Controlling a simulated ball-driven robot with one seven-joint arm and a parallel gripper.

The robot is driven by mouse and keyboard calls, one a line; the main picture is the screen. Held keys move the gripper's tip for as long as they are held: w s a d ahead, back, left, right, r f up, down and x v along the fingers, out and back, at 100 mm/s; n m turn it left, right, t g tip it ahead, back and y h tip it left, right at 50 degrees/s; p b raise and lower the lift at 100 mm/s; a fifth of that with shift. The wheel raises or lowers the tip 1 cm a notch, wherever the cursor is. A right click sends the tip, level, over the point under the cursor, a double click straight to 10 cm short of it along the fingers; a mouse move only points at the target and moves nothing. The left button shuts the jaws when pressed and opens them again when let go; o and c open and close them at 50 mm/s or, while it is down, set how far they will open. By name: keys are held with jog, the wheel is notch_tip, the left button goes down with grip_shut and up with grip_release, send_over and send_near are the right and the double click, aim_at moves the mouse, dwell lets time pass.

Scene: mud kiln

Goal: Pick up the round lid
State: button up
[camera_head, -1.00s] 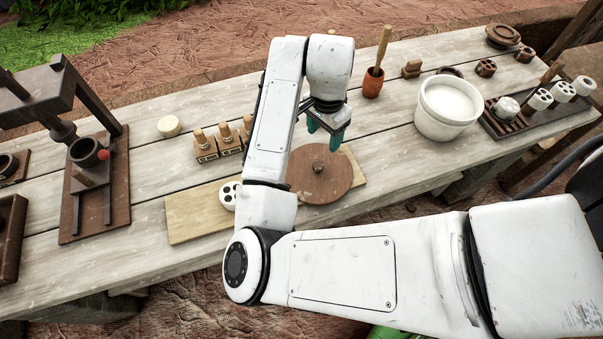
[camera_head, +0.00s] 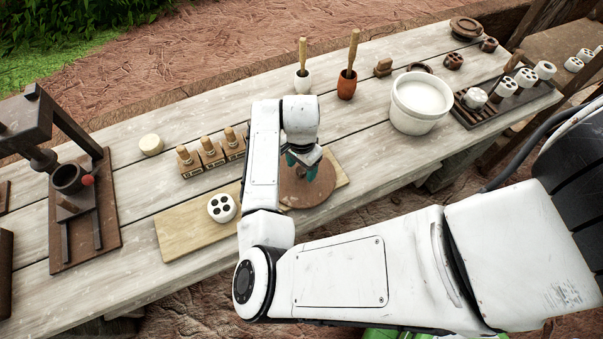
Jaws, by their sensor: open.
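The round lid (camera_head: 318,194) is a flat brown disc. It lies on a pale wooden board (camera_head: 180,232) near the front edge of the table. My gripper (camera_head: 303,165), with teal fingertips, is over the back part of the lid. The fingers point down and are open, with no object seen in them. My arm hides the lid's left side.
A white disc with dark holes (camera_head: 221,208) lies on the board left of my arm. Several wooden-handled stamps (camera_head: 210,153) stand behind it. A white bucket (camera_head: 420,105) is to the right. A wooden press (camera_head: 85,205) is at left. Two cups with sticks stand behind my gripper.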

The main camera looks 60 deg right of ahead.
jog(key=shift+f, duration=0.25)
jog(key=shift+c, duration=0.4)
jog(key=c, duration=0.9)
jog(key=shift+r, duration=0.15)
jog(key=shift+c, duration=0.2)
jog(key=shift+r+b, duration=0.45)
jog(key=shift+r, duration=0.1)
jog(key=s+r+b, duration=0.2)
jog(key=s+r, duration=0.9)
jog(key=s, duration=0.3)
jog(key=shift+r+b, duration=0.35)
jog(key=shift+b, duration=0.05)
